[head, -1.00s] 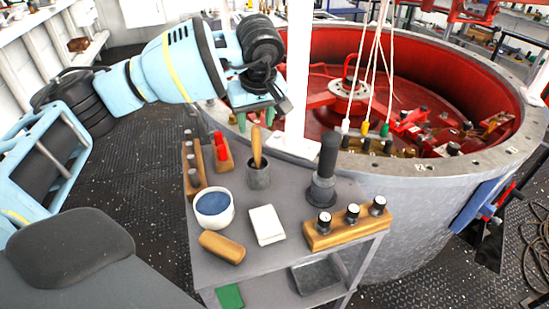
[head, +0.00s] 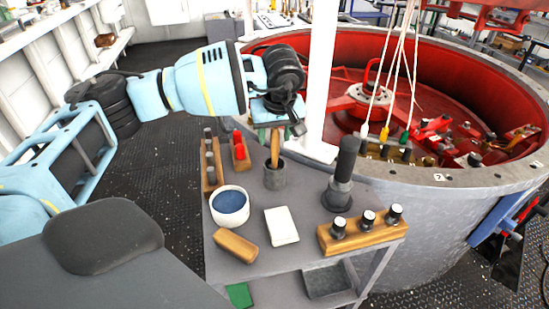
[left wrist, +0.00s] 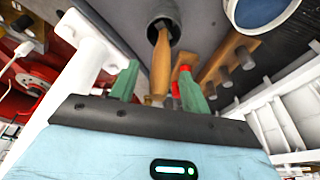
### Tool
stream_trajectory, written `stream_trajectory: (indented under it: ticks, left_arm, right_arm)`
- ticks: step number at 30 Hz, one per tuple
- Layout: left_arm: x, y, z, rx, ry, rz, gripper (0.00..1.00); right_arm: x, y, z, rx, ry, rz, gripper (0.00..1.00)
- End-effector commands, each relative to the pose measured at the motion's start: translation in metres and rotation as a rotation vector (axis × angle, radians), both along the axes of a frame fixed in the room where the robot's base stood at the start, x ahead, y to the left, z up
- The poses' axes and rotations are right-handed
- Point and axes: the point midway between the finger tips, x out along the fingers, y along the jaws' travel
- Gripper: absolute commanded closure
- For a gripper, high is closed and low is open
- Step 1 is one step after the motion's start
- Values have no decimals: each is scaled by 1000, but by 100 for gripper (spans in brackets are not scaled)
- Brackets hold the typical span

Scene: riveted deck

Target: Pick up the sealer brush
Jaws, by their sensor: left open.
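The sealer brush (head: 275,150) stands handle-up in a dark grey cup (head: 275,178) on the grey bench; its lower end is hidden in the cup. In the left wrist view the wooden handle (left wrist: 161,62) rises from the cup (left wrist: 164,22) toward the space between my fingers. My left gripper (head: 270,134) is open, pointing down at the handle's top. Its green fingers (left wrist: 159,84) lie on either side of the handle's line in the left wrist view, with no visible grip on it. My right gripper is not in view.
Close by are a wooden rack with red pieces (head: 240,153), another peg rack (head: 211,170), a white bowl of blue stuff (head: 229,206), a wooden block (head: 235,245), a pale pad (head: 281,226) and a black-handled tool (head: 344,172). A white post (head: 319,80) stands behind.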

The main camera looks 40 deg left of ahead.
Motion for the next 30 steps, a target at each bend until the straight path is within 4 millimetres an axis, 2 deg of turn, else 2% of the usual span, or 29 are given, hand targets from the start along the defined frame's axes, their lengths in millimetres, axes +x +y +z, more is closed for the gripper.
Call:
stream_trajectory:
  ticks: [6, 14, 24, 30]
  left_arm:
    - [4, 5, -21, -1, 1, 0, 53]
    - [4, 5, -23, -1, -1, 0, 53]
    - [4, 5, -22, -1, -1, 0, 98]
    - [4, 5, -22, 0, -2, -1, 100]
  right_arm:
    - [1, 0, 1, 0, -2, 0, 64]
    - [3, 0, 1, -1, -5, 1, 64]
    - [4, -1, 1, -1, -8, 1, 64]
    - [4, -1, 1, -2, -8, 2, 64]
